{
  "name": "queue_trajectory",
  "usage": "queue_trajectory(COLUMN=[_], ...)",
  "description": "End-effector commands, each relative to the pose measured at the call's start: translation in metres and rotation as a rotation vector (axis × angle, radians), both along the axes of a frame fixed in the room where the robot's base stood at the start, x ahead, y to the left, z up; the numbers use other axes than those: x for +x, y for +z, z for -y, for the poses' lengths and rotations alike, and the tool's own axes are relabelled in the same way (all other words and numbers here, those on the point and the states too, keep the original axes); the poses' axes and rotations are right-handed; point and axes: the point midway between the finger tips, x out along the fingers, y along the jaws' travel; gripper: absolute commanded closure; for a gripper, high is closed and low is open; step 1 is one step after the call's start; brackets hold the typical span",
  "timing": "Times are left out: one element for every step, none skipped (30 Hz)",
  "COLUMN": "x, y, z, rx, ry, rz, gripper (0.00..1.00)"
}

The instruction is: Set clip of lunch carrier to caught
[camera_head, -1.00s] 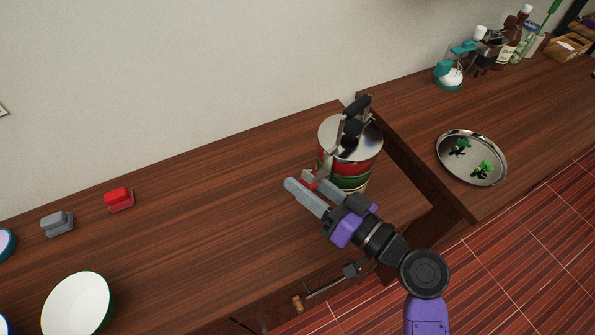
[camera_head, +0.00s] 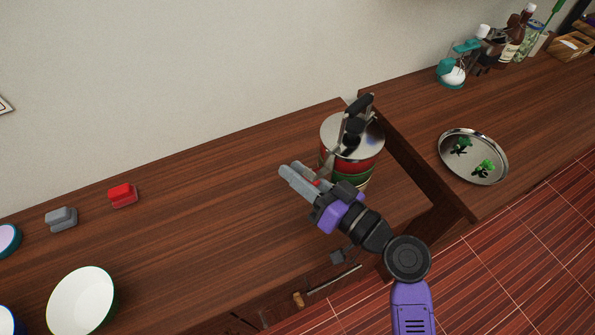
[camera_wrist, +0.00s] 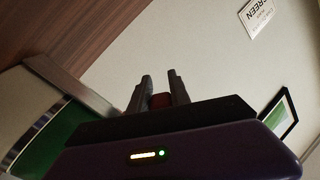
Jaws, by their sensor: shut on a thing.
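The lunch carrier (camera_head: 362,168) stands upright near the right end of the left counter, with a shiny metal lid, red and green bands and a dark handle (camera_head: 354,122) on top. Its metal clip runs down the side of the carrier facing my gripper; its lower end is mostly hidden by my fingers. My gripper (camera_head: 290,171) is beside the carrier's lower left, fingers pointing up and left. The clip's exact angle is unclear.
A red block (camera_head: 123,195) and a grey block (camera_head: 61,218) lie to the left, near a white bowl (camera_head: 82,302). A metal tray (camera_head: 447,165) with green sprigs and several bottles stand on the right counter.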

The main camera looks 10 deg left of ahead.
Motion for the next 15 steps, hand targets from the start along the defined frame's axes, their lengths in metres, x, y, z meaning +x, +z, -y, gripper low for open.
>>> queue_trajectory(x=[0.000,0.000,0.000,0.000,0.000,0.001,0.001,0.001,0.001,0.001,0.001,0.002,0.002,0.003,0.003], y=[0.000,0.001,0.001,0.002,0.002,0.003,0.004,0.005,0.006,0.007,0.008,0.010,0.011,0.013,0.015], z=[0.000,0.000,0.000,0.001,0.001,0.001,0.001,0.001,0.001,0.001,0.001,0.002,0.002,0.002,0.003], rx=[0.002,0.005,0.008,0.013,0.018,0.025,0.033,0.041,0.055,0.064,0.076,0.093,0.107,0.121,0.141], ry=[0.000,0.000,-0.001,-0.001,-0.001,-0.001,-0.001,-0.001,-0.001,-0.001,-0.001,-0.001,-0.001,-0.001,-0.001], rz=[-0.003,-0.006,-0.012,-0.019,-0.025,-0.036,-0.047,-0.058,-0.075,-0.089,-0.105,-0.129,-0.148,-0.168,-0.196], gripper=[1.00,1.00,1.00,1.00,1.00,1.00,1.00,1.00,1.00,1.00,1.00,1.00,1.00,1.00,1.00])
